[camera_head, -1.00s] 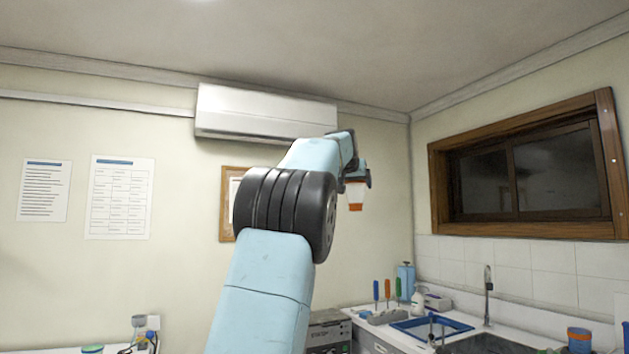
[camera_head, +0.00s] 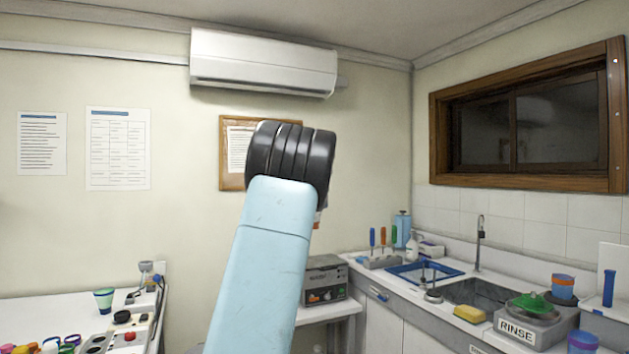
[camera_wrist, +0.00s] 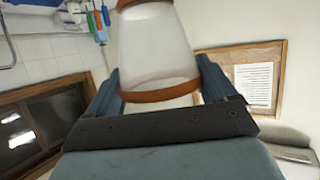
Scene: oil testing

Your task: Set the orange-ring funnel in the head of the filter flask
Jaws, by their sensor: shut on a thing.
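The orange-ring funnel (camera_wrist: 155,45) fills the upper middle of the wrist view. It is whitish and translucent, with an orange ring near my gripper and orange at the picture's top edge. My gripper (camera_wrist: 160,86) is shut on it, one blue-grey finger on each side. In the head view my own arm hides the gripper and nearly all of the funnel; only a small orange patch (camera_head: 318,216) shows beside the arm. A grey cup-topped piece (camera_head: 146,270) stands at the back of the left bench; I cannot tell whether it is the filter flask.
The left bench (camera_head: 40,315) also bears a green-rimmed cup (camera_head: 103,300) and several coloured lids. On the right are a sink (camera_head: 480,293), a blue tray (camera_head: 424,272), a yellow sponge (camera_head: 469,313) and a RINSE box (camera_head: 515,330) with a green funnel (camera_head: 530,302). A grey device (camera_head: 326,280) stands at the back.

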